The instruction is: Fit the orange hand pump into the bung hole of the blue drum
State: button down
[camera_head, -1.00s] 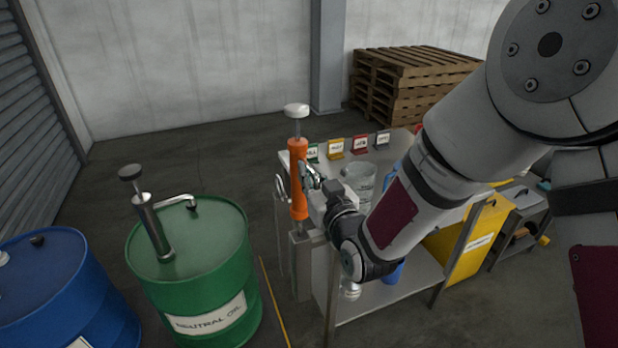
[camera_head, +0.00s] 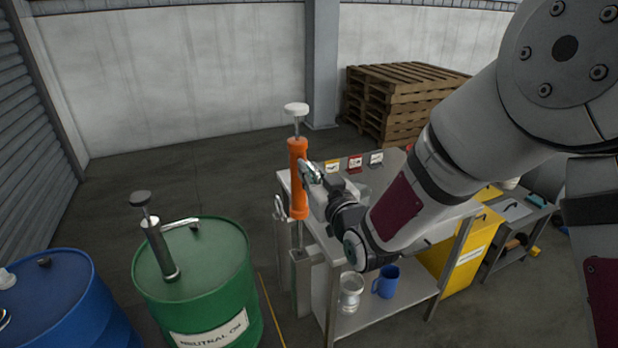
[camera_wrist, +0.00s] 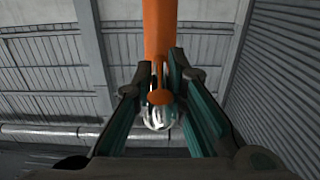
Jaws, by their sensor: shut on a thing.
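The orange hand pump (camera_head: 298,180) is upright in the head view, with a white knob on a thin rod at its top. My gripper (camera_head: 313,176) is shut on it from the right and holds it in front of the steel table. In the wrist view my gripper (camera_wrist: 160,85) has its fingers on either side of the orange pump body (camera_wrist: 158,28), with a shiny metal part between them. The blue drum (camera_head: 55,305) is at the lower left, partly cut off by the frame. A dark cap and a pale fitting show on its top. I cannot tell which is the bung hole.
A green drum (camera_head: 205,285) labelled neutral oil, with its own dark-knobbed pump, stands between the blue drum and my gripper. The steel table (camera_head: 335,240) has a blue jug (camera_head: 386,281) on its lower shelf. Pallets (camera_head: 405,95) stand behind.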

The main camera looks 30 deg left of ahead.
notch_tip(320, 180, up, 18)
jog(key=p, duration=0.5)
jog(key=shift+f, duration=0.2)
dwell(1.0)
dwell(0.4)
